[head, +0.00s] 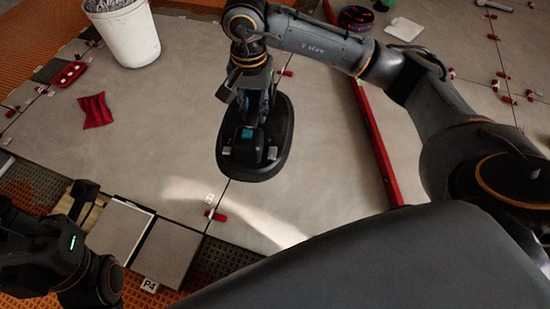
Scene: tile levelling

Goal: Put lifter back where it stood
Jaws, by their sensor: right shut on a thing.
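The lifter (272,166), a black oval pad with a dark body and a small teal patch on top, is near the middle of the head view. My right gripper (252,112) comes down from above and is shut on it. The fingertips are partly hidden against the dark lifter. I cannot tell whether the pad touches the grey tiles or hangs just above them. My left gripper (84,194) is at the lower left, near two loose tiles. Its fingers are too dark to tell open from shut.
A white bucket (128,38) stands at the upper left, with a red cloth-like piece (95,110) and a red tray (69,74) near it. A red straightedge (378,145) lies right of the lifter. Two loose tiles (167,252) lie at the lower left. Small red clips line the joints.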

